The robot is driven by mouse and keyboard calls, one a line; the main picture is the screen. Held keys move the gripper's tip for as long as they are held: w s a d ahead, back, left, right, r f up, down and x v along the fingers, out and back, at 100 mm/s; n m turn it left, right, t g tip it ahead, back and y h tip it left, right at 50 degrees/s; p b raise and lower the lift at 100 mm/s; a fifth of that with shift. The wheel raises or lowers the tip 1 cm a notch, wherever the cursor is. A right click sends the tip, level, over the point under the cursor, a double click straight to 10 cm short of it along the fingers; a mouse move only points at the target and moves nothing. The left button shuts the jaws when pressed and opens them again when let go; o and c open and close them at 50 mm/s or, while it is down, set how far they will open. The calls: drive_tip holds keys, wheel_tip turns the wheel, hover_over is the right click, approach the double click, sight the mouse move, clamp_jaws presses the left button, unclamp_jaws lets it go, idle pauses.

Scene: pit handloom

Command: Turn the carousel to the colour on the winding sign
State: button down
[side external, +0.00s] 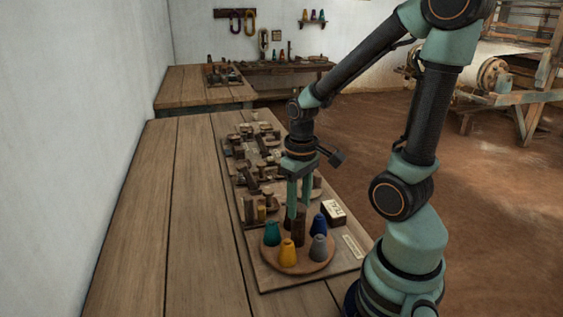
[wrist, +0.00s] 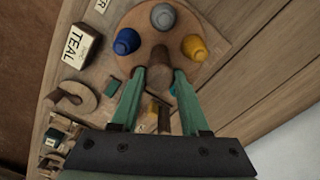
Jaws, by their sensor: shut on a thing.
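The round wooden carousel (side external: 297,264) sits near the front end of the board in the side view and fills the top of the wrist view (wrist: 128,66). It bears a yellow cone (side external: 288,253), a grey cone (side external: 319,248), a blue cone (side external: 318,225) and a teal cone (side external: 271,233). In the wrist view the teal one is mostly hidden behind my fingers. My gripper (wrist: 160,74) points down over the carousel's middle, shut on its brown upright post (side external: 299,236). The white winding sign (wrist: 83,46) reads "TEAL" and stands beside the carousel, near the blue cone.
A pale label plate (side external: 352,245) lies on the board beside the carousel. A curved wooden piece (wrist: 72,102) and several small fixtures crowd the board behind it. The wooden table is bare to the left in the side view (side external: 185,220).

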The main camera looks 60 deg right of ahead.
drive_tip(key=m, duration=0.6)
drive_tip(key=shift+m, duration=0.4)
drive_tip(key=m, duration=0.6)
drive_tip(key=shift+m, duration=0.4)
drive_tip(key=shift+c, duration=2)
unclamp_jaws()
drive_tip(key=shift+r, duration=0.1)
wheel_tip(320, 180, up, 12)
